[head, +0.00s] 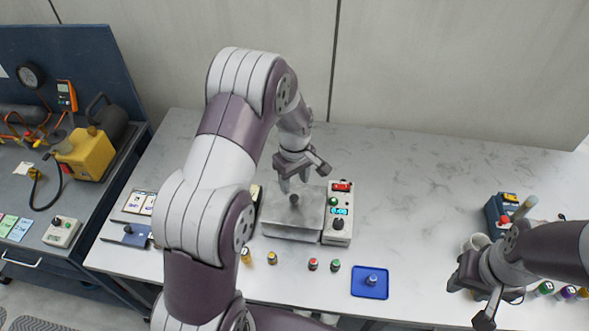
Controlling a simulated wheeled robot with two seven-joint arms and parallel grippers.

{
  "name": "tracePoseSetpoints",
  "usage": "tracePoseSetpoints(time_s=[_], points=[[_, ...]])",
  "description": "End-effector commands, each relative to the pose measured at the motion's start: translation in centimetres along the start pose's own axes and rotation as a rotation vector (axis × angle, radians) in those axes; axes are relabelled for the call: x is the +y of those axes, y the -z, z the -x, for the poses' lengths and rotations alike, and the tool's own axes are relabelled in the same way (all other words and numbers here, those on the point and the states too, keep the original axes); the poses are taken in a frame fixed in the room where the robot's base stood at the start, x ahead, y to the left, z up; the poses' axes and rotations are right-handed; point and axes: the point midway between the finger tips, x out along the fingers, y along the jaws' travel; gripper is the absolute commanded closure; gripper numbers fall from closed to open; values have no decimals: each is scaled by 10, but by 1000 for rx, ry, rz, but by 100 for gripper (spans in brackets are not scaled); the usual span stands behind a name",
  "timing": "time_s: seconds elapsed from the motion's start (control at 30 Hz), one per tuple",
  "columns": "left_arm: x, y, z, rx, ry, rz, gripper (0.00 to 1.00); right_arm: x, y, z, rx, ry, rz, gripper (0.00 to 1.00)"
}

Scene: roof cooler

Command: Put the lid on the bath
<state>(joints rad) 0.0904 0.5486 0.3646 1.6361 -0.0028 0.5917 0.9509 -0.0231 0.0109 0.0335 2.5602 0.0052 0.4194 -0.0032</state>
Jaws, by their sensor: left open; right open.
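The bath (290,236) is a grey metal box on the white marbled table, left of centre. Its flat grey lid (310,211) with a dark round knob lies over the top and looks level; I cannot tell from here whether it is fully seated. My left gripper (295,183) points down just above the knob, with its jaws open. My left arm hides part of the area left of the bath. My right gripper (471,302) is open and empty at the front right of the table, away from the bath.
A control panel (339,228) with a display adjoins the bath's right side. Small capped vials (313,264) stand in front, and a blue tray (370,293) lies to their right. A dark blue device (502,212) stands at right. The table's back right is clear.

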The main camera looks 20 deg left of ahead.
Motion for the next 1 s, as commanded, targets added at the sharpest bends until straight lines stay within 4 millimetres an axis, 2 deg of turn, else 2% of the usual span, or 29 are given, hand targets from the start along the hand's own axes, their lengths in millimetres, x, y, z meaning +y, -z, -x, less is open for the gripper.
tracePoseSetpoints(time_s=[0.03,0.2,0.37,0.47,0.57,0.7,0.8,0.9,1.0], points=[[2,1,8,4,-6,0,47,0,-1,-9,0,0,0,57],[0,0,44,2,-3,0,47,0,-2,-17,0,0,0,57],[0,0,63,1,-1,-3,47,0,-2,-20,1,0,0,57],[-8,-12,71,6,-9,-92,47,0,-2,-20,1,0,0,57],[-34,-42,81,24,-28,-338,47,0,-2,-20,1,0,0,57],[-81,-88,87,67,-57,-729,47,0,-2,-20,1,0,0,57],[-108,-111,86,92,-66,-932,47,0,-2,-20,1,0,0,57],[-123,-122,84,105,-68,-1038,47,0,-2,-20,1,0,0,57],[-127,-125,83,107,-67,-1065,47,0,-2,-20,1,0,0,57]])
